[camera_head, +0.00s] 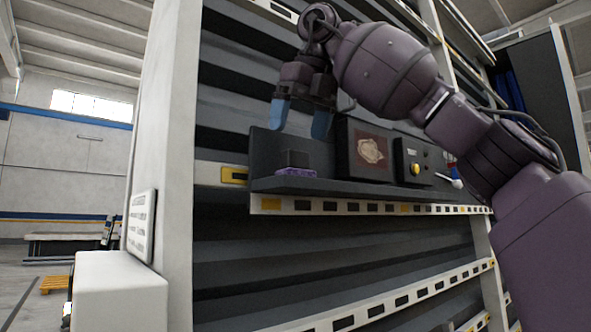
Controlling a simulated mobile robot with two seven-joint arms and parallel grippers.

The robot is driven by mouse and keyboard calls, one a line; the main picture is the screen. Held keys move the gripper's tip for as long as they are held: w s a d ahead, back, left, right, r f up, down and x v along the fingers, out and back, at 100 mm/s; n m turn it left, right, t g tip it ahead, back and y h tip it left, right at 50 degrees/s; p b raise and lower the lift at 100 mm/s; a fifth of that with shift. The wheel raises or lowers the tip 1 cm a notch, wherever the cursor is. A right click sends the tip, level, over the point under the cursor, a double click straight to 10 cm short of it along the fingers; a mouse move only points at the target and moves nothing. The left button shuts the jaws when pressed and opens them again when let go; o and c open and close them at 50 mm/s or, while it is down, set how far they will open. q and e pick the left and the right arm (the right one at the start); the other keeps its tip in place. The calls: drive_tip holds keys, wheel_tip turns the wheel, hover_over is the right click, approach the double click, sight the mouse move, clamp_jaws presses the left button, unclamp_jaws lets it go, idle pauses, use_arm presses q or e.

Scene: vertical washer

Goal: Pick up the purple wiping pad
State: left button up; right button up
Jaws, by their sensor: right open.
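The purple wiping pad (296,173) lies on the left part of a dark shelf (350,188) on the washer's front. A dark block, apparently its handle, stands on top of it. My right gripper (300,119) hangs above the pad, its two blue fingertips pointing down and spread apart. It is open and empty, with a visible gap between the fingertips and the block. How far in front of the shelf the gripper is, I cannot tell. My left gripper is not in view.
A dark panel with a brownish stained patch (371,151) stands right of the pad. A control box with a yellow knob (415,169) is farther right. A white upright post (165,130) borders the shelf's left side. Slotted rails (340,208) run below the shelf.

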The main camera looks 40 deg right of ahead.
sight(296, 153)
drive_tip(key=shift+d+x, duration=0.1)
drive_tip(key=shift+x, duration=1.25)
drive_tip(key=shift+d+x, duration=0.15)
drive_tip(key=shift+x, duration=1.2)
drive_tip(key=shift+c, duration=0.3)
drive_tip(key=c, duration=1)
